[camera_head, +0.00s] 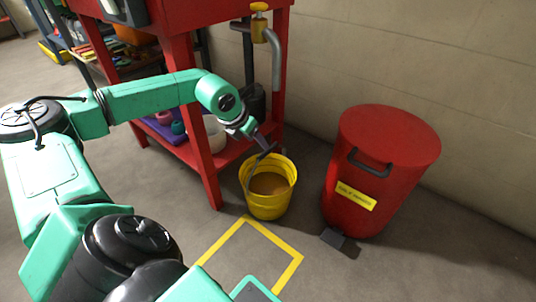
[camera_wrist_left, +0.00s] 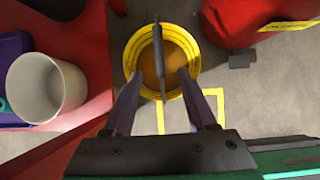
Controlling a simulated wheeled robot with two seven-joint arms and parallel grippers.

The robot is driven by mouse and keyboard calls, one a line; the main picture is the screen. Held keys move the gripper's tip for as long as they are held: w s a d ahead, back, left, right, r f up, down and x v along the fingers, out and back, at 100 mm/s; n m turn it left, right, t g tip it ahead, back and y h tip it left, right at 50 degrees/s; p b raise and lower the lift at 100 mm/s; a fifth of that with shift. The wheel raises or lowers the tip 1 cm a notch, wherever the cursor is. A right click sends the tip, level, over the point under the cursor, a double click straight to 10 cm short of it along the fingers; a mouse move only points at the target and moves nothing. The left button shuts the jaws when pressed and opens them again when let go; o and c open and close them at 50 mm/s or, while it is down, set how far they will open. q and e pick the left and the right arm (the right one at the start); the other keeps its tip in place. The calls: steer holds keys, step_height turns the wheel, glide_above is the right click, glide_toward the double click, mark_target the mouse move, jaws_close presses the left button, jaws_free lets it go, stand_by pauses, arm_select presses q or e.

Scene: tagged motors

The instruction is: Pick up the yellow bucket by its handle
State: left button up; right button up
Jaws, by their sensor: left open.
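The yellow bucket (camera_head: 268,197) stands upright on the floor beside the red workbench, with brown contents inside. It also shows in the left wrist view (camera_wrist_left: 135,54). Its dark handle (camera_wrist_left: 159,60) stands up across the opening. My left gripper (camera_head: 263,146) is above the bucket's rim, pointing down. In the left wrist view, its two fingers (camera_wrist_left: 160,92) are apart, one on each side of the handle's near part. I cannot tell whether they touch it. My right gripper is not in view.
A red bin (camera_head: 375,165) with a pedal (camera_head: 333,238) stands right of the bucket. The red workbench (camera_head: 205,165) is on the left, with a white pot (camera_wrist_left: 47,86) on its lower shelf. A yellow floor outline (camera_head: 290,270) lies in front, on clear floor.

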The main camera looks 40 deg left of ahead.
mark_target(266, 151)
arm_select(q)
steer(key=b+x, duration=0.1)
steer(key=x, duration=0.2)
steer(key=shift+w+f, duration=0.1)
steer(key=shift+f, duration=0.15)
steer(key=b+x, duration=0.3)
steer(key=x, duration=0.1)
steer(key=shift+w+f+b, duration=0.15)
steer(key=shift+w+b, duration=0.1)
steer(key=shift+b, duration=0.1)
steer(key=shift+w+f, duration=0.25)
steer(key=shift+f, duration=0.05)
steer(key=shift+a+r, duration=0.1)
steer(key=shift+r, duration=0.05)
jaws_close()
steer(key=shift+w+r, duration=0.1)
steer(key=shift+r, duration=0.25)
steer(key=shift+f, duration=0.1)
